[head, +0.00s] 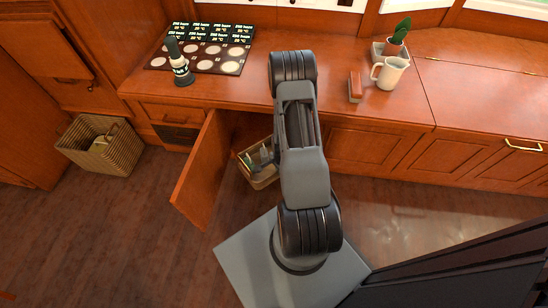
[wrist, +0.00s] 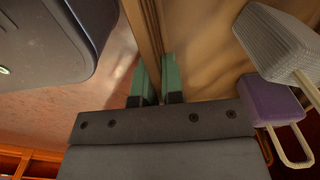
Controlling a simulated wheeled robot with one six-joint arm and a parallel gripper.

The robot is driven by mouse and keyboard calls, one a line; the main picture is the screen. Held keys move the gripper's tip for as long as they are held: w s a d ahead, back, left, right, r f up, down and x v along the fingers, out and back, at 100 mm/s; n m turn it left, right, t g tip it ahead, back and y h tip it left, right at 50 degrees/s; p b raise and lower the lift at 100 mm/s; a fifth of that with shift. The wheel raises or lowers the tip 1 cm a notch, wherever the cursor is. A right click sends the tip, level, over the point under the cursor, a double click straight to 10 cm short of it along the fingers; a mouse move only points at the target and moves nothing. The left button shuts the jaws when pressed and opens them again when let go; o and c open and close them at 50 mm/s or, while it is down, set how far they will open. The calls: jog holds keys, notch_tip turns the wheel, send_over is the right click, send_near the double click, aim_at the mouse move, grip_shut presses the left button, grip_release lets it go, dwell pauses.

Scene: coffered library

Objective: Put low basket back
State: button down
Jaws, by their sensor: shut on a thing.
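The low basket (head: 265,183) is tan and stands partly out of the open cabinet, beside its swung-out door (head: 199,172). In the wrist view my gripper (wrist: 158,82) has its two green fingers on either side of the basket's brown wall (wrist: 151,45), shut on it. Inside the basket I see a grey ribbed thing (wrist: 275,42) and a purple thing (wrist: 270,103) with a pale loop. In the head view my arm covers the right part of the basket and the cabinet opening, and the fingers cannot be made out clearly.
A wicker basket (head: 101,146) stands on the floor at the left. The floor at lower left is clear.

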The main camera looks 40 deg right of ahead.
jog(key=shift+d+f+m, duration=0.3)
jog(key=shift+f+m, duration=0.35)
jog(key=shift+m, duration=0.55)
jog(key=shift+w+d+m, duration=0.1)
jog(key=shift+w+m, duration=0.1)
jog(key=shift+m, duration=0.6)
jog(key=shift+w+d+f+b, duration=0.1)
jog(key=shift+w+f+b, duration=0.1)
jog(key=shift+b, duration=0.1)
jog(key=w+d+f+b, duration=0.1)
jog(key=w, duration=0.1)
jog(key=w+d+f+b, duration=0.2)
jog(key=w, duration=0.1)
jog(key=w+d+f+b, duration=0.1)
jog(key=w, duration=0.1)
jog(key=shift+w+d+f, duration=0.2)
jog(key=shift+w, duration=0.2)
jog(key=w+d+f+b, duration=0.2)
jog(key=w+f+b, duration=0.2)
jog(key=f, duration=0.4)
jog(key=shift+f+b, duration=0.15)
jog(key=shift+b, duration=0.6)
jog(key=shift+d, duration=0.1)
